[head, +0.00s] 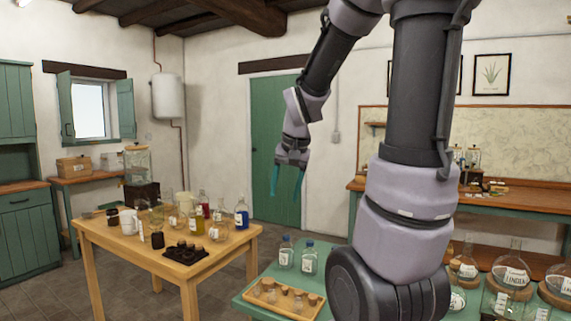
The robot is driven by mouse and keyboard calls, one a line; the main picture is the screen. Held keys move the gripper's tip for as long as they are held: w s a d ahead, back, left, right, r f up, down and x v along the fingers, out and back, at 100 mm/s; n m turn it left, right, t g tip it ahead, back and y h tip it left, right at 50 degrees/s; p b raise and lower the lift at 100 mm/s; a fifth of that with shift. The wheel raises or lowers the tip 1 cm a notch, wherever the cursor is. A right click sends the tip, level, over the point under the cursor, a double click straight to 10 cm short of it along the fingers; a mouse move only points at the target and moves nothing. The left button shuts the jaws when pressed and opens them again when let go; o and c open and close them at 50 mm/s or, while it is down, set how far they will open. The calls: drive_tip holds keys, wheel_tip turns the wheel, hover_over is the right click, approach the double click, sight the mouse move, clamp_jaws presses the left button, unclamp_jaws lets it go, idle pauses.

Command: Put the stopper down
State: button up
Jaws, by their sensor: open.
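My gripper (286,188) hangs in front of the green door, its two teal fingers apart and pointing down. Nothing shows between the fingers. Several small stopper-like pieces stand in a wooden tray (262,304) on the green table (242,297) at the front. Several dark, round stopper-like pieces (182,245) rest on a dark mat (170,258) on the wooden table (110,242). I cannot tell which of these pieces is the task's stopper. The gripper is above the table tops in the picture and touches nothing.
Bottles, including a blue one (242,214), and glass vessels crowd the back of the wooden table. Two labelled bottles (308,259) stand behind the tray. Large labelled flasks (513,276) fill the front right. My arm hides part of the green table.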

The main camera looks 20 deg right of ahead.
drive_tip(key=s+a+r+n+t+y, duration=0.1)
drive_tip(key=s+a+r+t, duration=0.2)
drive_tip(key=s+r, duration=0.6)
drive_tip(key=s+a, duration=0.2)
drive_tip(key=s, duration=0.1)
drive_tip(key=shift+n, duration=0.4)
